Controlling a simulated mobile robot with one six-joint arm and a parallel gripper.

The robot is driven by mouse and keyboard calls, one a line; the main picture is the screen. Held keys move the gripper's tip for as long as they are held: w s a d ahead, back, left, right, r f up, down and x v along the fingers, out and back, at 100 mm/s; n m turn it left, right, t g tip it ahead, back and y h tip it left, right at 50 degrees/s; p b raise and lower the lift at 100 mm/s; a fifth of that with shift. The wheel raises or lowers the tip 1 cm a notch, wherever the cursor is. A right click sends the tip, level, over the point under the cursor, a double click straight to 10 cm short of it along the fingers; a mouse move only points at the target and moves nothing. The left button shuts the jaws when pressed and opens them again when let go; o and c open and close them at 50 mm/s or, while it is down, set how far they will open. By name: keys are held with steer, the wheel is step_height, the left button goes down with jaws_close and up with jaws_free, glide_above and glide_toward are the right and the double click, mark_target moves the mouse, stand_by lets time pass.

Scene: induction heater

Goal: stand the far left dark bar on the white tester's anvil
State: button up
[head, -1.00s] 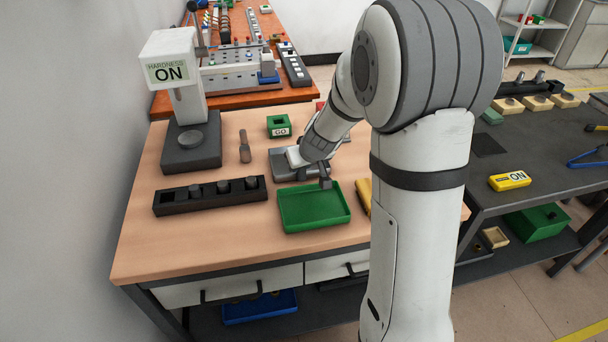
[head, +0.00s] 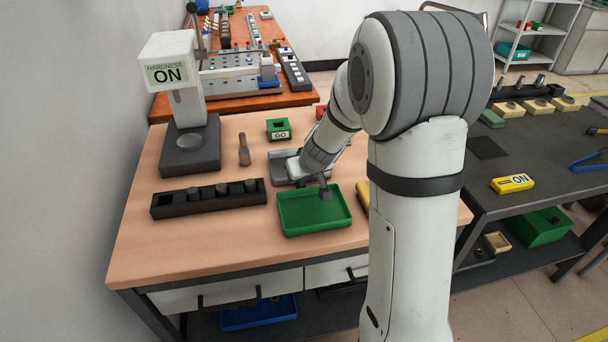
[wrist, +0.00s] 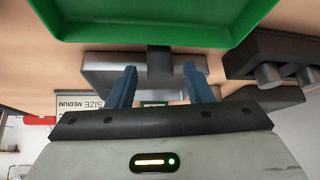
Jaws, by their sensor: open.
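A black rack (head: 170,208) lies on the left of the wooden bench, with several short dark cylindrical bar ends standing up from it. The rack also shows at the right of the wrist view (wrist: 265,45). The white tester (head: 168,58), with a display reading HARDNESS ON, stands behind the rack. Its round dark anvil (head: 190,141) is bare. My gripper (wrist: 160,90) is open, with two blue fingers apart and nothing seen held. It is near the green tray, to the right of the rack.
An empty green tray (head: 314,210) lies right of the rack. A grey metal tray (head: 283,166) is behind it, partly hidden by my arm. A brown-handled tool (head: 244,150) lies beside the tester, and a green GO block (head: 279,129) stands farther back. Bare wood lies before the rack.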

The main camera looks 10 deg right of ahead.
steer(key=shift+r, duration=0.2)
steer(key=p+v, duration=0.3)
steer(key=v, duration=0.9)
steer(key=s+a+r+g, duration=0.1)
steer(key=s+a+r, duration=0.1)
steer(key=s, duration=0.8)
steer(key=shift+s+r+m+g, duration=0.25)
steer(key=shift+r+m+g, duration=0.05)
steer(key=s, duration=0.3)
steer(key=s+d+m+g, duration=0.1)
steer(key=s, duration=0.3)
steer(key=s+g+h, duration=0.1)
steer(key=s, duration=0.3)
steer(key=shift+d+r+m, duration=0.15)
steer(key=shift+r+m, duration=0.05)
steer(key=shift+m, duration=0.1)
steer(key=shift+c, duration=0.3)
steer(key=shift+s+d, duration=0.15)
steer(key=shift+s, duration=0.2)
steer(key=shift+c, duration=1.5)
